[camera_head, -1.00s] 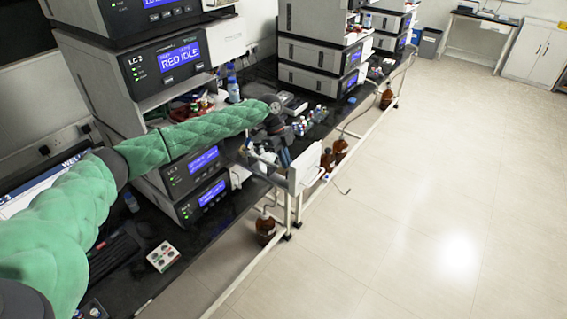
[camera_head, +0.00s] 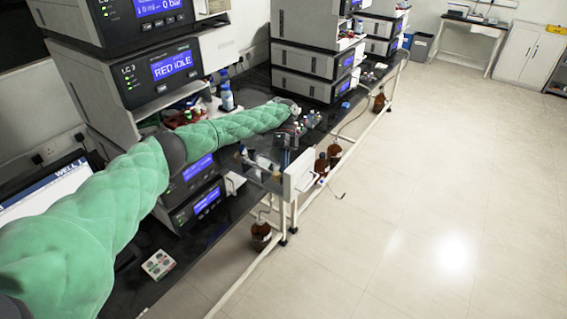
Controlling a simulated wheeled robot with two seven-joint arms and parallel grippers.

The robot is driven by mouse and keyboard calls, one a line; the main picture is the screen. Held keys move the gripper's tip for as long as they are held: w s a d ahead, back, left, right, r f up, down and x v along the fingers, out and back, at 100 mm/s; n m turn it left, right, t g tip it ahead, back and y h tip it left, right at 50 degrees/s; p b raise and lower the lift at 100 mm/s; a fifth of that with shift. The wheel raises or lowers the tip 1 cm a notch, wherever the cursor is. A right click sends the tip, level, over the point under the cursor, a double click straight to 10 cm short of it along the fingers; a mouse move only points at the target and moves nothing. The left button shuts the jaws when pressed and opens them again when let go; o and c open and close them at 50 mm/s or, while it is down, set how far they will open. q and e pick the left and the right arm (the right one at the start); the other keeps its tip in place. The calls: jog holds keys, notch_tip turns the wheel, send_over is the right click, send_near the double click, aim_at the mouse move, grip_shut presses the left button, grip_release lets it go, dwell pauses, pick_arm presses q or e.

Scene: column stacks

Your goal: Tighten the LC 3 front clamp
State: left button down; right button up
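The LC 3 stack stands at the left, with a module (camera_head: 172,68) marked LC 3 whose screen reads RED IDLE. Below it is an open bay with red parts (camera_head: 184,115), partly hidden behind my green-sleeved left arm. I cannot make out the front clamp itself. My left arm crosses in front of the stack and reaches past its right side. My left gripper (camera_head: 284,142) seems to be the small dark shape below the arm's end, above the bench edge; its fingers are too small to tell open from shut. My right gripper is out of view.
Small bottles (camera_head: 305,122) stand on the black bench near the arm's end. Brown bottles (camera_head: 261,232) stand below the bench. A laptop (camera_head: 48,195) is at the left. The floor at right is clear.

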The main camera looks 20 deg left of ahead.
pick_arm(q)
jog(key=shift+w+d+f+g, duration=0.1)
jog(key=shift+g, duration=0.3)
dwell(0.4)
jog(key=c, duration=1.6)
grip_release()
jog(key=shift+w, duration=0.15)
jog(key=shift+w+r+b, duration=0.3)
jog(key=shift+w+r, duration=0.05)
jog(key=shift+w, duration=0.1)
jog(key=b+v, duration=0.2)
jog(key=v, duration=0.4)
jog(key=shift+w+r, duration=0.15)
jog(key=shift+w, duration=0.05)
